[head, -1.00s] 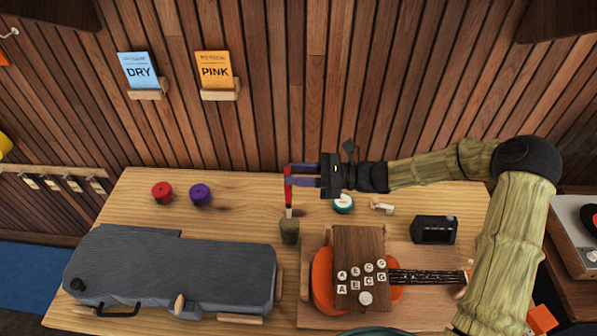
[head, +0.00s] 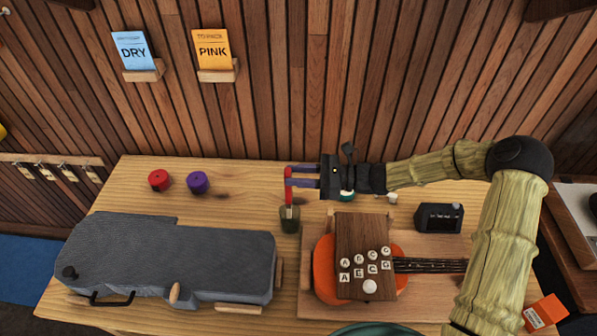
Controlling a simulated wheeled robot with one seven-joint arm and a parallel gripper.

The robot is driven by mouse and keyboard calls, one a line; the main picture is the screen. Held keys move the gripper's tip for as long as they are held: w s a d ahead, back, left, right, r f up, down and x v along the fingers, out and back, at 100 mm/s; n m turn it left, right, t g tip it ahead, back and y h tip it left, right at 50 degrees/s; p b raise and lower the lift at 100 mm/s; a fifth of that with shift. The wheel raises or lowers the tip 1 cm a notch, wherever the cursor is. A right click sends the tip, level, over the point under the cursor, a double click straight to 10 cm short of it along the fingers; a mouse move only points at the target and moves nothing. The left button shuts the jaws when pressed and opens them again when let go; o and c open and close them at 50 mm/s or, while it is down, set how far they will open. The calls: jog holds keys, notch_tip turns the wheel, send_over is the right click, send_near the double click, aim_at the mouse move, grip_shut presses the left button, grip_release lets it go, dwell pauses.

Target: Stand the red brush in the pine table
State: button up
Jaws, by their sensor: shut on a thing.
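The red brush (head: 288,190) is upright in my gripper (head: 292,176), whose two purple fingers reach in from the right and are shut on its handle. The brush's pale lower end overlaps the mouth of a small dark green cup (head: 290,225). I cannot tell whether it is inside the cup or touching it. The cup stands on the pine table (head: 235,190), near its middle, between the grey case and the ukulele.
A grey case (head: 200,250) lies front left. A red spool (head: 159,180) and a purple spool (head: 198,182) stand behind it. An orange ukulele (head: 325,270) under a brown block lies front right, with a black device (head: 438,217) behind it. The wooden wall (head: 300,80) closes the back.

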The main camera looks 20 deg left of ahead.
jog(key=shift+f+b, duration=0.95)
jog(key=shift+f, duration=1.15)
jog(key=o, duration=1.1)
jog(key=shift+o, duration=0.2)
jog(key=shift+d, duration=0.1)
jog(key=b+v, duration=0.3)
jog(key=v, duration=1.4)
jog(key=shift+d+r, duration=0.1)
jog(key=shift+r, duration=0.05)
